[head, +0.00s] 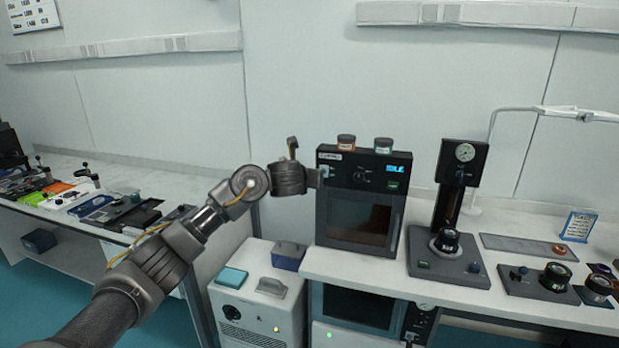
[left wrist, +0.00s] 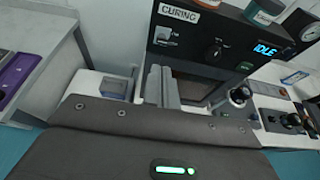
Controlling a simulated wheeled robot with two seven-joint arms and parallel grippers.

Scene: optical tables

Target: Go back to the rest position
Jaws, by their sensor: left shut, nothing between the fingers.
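My left gripper (head: 318,178) reaches in from the left and is shut and empty. Its tips are at the upper left front of a dark oven (head: 345,228), near a light switch or lever on its panel; I cannot tell whether they touch. In the left wrist view the closed fingers (left wrist: 160,85) stand before the oven's control panel (left wrist: 215,38), which is labelled CURING and reads IDLE in blue. The oven door looks closed. My right gripper is not in view.
Two small jars (head: 346,142) sit on the oven. A gauge stand (head: 447,255) and several dark instruments stand on the right bench. A white cabinet (head: 250,313) with small boxes is below my left arm. A cluttered bench (head: 70,250) lies at left.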

